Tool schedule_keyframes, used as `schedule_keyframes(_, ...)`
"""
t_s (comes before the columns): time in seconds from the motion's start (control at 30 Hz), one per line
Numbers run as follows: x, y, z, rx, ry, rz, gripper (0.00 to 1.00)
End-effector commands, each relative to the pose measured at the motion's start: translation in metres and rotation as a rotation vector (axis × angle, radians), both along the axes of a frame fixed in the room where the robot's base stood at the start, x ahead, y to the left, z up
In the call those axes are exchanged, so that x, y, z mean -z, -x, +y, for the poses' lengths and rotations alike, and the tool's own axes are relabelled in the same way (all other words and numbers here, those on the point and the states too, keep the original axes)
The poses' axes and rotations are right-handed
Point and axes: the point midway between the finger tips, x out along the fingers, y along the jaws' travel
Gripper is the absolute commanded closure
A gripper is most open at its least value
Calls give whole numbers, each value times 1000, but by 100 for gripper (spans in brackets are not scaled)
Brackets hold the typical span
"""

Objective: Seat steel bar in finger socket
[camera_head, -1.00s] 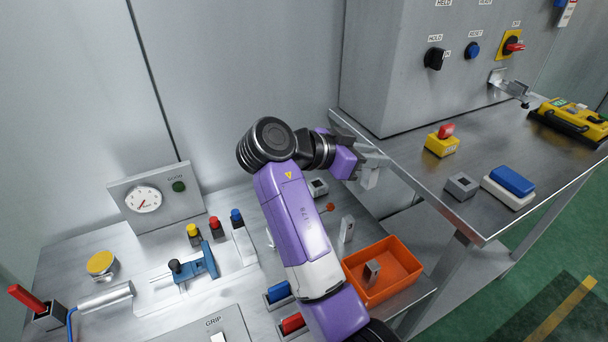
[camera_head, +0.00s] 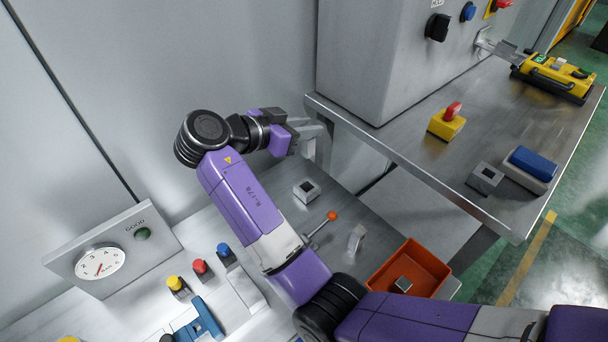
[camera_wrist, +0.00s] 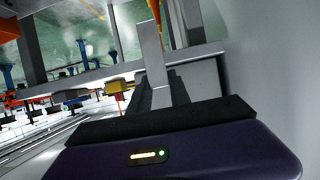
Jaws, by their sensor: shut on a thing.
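My gripper (camera_head: 312,132) is raised above the back of the lower bench, near the left corner of the right table. It is shut on a light grey steel bar (camera_head: 323,152), which hangs down from the fingers. The bar (camera_wrist: 153,58) also stands out between the dark fingers in the wrist view. A grey block with a dark square socket (camera_head: 307,191) sits on the lower bench, below the gripper and apart from the bar. A similar socket block (camera_head: 485,178) sits on the right table. I cannot tell which is the finger socket.
An orange bin (camera_head: 425,262) holds a small grey block (camera_head: 403,284). An upright metal piece (camera_head: 356,238) and a red-knobbed lever (camera_head: 331,216) stand nearby. The right table's edge (camera_head: 400,172) is close to the gripper. A yellow-and-red button box (camera_head: 447,122) stands on that table.

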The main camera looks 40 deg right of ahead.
Motion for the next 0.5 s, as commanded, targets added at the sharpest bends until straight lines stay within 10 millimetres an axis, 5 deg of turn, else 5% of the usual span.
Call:
schedule_keyframes(0.3, 76, 0, 1, -2, 0, 4, 100)
schedule_keyframes(0.5, 102, 0, 0, 0, 1, 0, 100)
